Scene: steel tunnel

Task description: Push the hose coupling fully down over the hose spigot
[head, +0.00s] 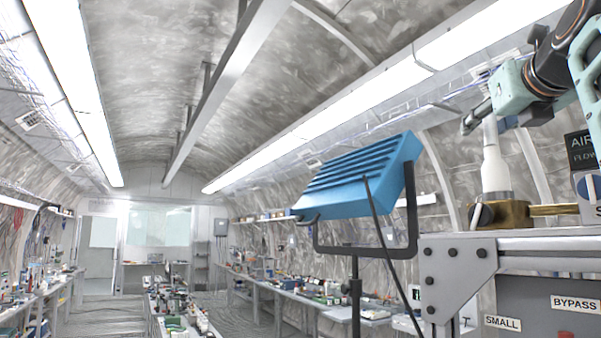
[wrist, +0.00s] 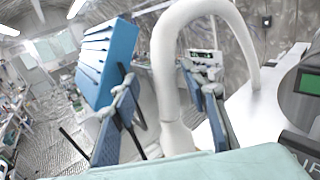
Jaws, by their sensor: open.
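A white hose (wrist: 172,65) arches up and over to the right in the wrist view. Its wider white lower end, which looks like the coupling (wrist: 177,138), stands between my fingers. In the head view the white coupling (head: 492,160) is upright above a brass block (head: 512,214) at the right. The spigot is hidden, so I cannot tell how far down the coupling sits. My gripper (head: 476,118) is open at the coupling's upper end, and its blue-grey fingers also show in the wrist view (wrist: 160,78), apart on either side of the hose.
A blue lamp (head: 362,175) on a stand with a dark cable stands left of the bench. The grey bench frame (head: 455,270) carries the brass block and a dark "AIR FLOW" panel (head: 583,150). Long cluttered tables line the tunnel behind.

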